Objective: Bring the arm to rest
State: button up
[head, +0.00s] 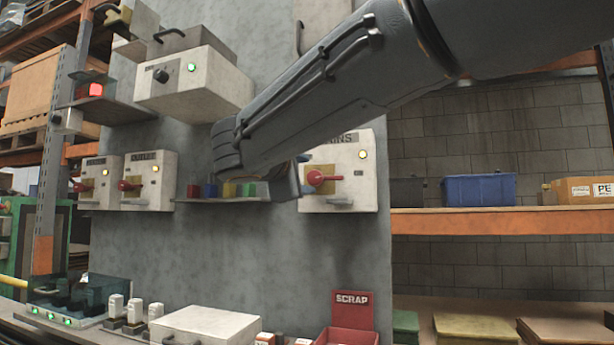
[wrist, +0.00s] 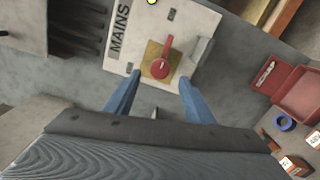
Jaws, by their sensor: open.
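My arm (head: 330,80) reaches in from the upper right of the head view, in front of the grey panel. My gripper (wrist: 158,98) is open, with its two blue fingers apart and nothing seen between them. In the wrist view the fingers point toward the white MAINS box (wrist: 135,40), with its red handle (wrist: 161,65) on a yellow plate just beyond the fingertips. I cannot tell whether they touch the box. In the head view the MAINS box (head: 345,150) is partly behind my arm, and the fingers are mostly hidden there.
A small shelf (head: 225,200) with coloured blocks sits just below my arm. A white box (head: 195,80) with a green light projects at upper left. A red SCRAP bin (head: 350,325) stands below. A blue crate (head: 478,190) is on the right rack.

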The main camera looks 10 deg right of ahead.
dwell(0.4)
jog(key=s+d+f+m+g+y, duration=0.1)
jog(key=s+f+g, duration=0.25)
jog(key=f, duration=0.55)
jog(key=s+f+m+g+y, duration=0.2)
jog(key=s+f, duration=0.2)
jog(key=f, duration=0.6)
jog(key=s+d+f+m+g+y, duration=0.1)
jog(key=s+f+g, duration=0.15)
jog(key=f, duration=0.65)
jog(key=s+a+f+m+g+y, duration=0.3)
jog(key=s+a+f+g, duration=0.1)
jog(key=s+f, duration=0.65)
jog(key=s+a+f+m+g+y, duration=0.35)
jog(key=s+f, duration=0.55)
jog(key=s, duration=0.3)
jog(key=d+r+m+p, duration=0.3)
jog(key=d+r+p, duration=0.6)
jog(key=p, duration=1.1)
jog(key=shift+w+d+r+h, duration=0.2)
jog(key=shift+d+r+h, duration=0.15)
jog(key=shift+r, duration=1.05)
jog(key=shift+t, duration=0.25)
